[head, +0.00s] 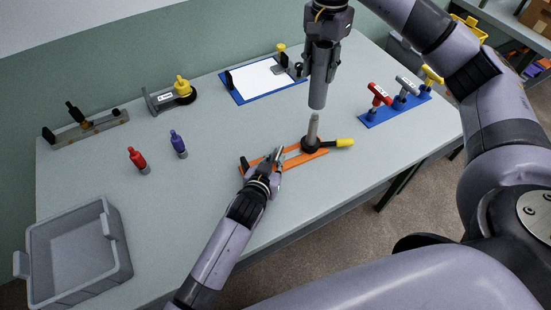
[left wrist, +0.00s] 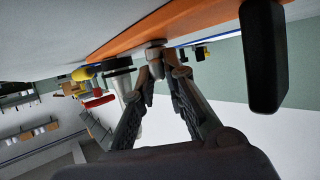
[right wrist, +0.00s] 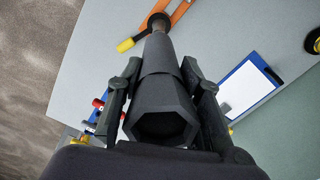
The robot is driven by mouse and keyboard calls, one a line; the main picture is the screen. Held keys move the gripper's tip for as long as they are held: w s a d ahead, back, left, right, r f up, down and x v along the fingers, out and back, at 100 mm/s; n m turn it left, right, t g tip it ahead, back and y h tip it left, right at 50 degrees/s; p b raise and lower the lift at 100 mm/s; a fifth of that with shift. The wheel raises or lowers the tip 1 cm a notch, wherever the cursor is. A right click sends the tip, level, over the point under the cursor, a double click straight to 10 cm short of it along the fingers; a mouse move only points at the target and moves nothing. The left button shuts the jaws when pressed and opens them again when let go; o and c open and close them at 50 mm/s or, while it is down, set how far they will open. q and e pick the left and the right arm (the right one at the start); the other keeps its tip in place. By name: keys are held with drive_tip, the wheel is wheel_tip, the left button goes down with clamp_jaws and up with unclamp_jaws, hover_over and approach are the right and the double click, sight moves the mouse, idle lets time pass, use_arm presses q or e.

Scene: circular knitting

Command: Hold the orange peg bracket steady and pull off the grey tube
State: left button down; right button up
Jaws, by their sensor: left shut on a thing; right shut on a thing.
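The orange peg bracket (head: 292,160) lies on the table with an upright metallic peg (head: 312,130) on a black base and a yellow handle (head: 344,142). My left gripper (head: 270,163) is shut on the bracket's left part; in the left wrist view, its fingertips (left wrist: 156,52) meet at the orange bar (left wrist: 165,28). My right gripper (head: 323,62) is shut around the dark grey tube (head: 318,88), held upright above the peg. The tube's lower end is at the peg's tip, seemingly just clear of it. In the right wrist view, the tube (right wrist: 160,95) fills the jaws.
A blue clipboard (head: 236,96) with white paper lies behind. A blue rack (head: 385,113) with red, grey and yellow T-handles stands right. Red (head: 137,158) and blue (head: 178,143) pegs stand left. A grey bin (head: 120,245) sits front left. The table between is clear.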

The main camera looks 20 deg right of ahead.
sight(324, 44)
drive_tip(key=shift+r, duration=2.65)
use_arm(q)
drive_tip(key=c, duration=1.9)
unclamp_jaws()
drive_tip(key=shift+o, duration=0.4)
drive_tip(key=o, duration=0.5)
drive_tip(key=shift+c, duration=0.2)
drive_tip(key=c, duration=0.6)
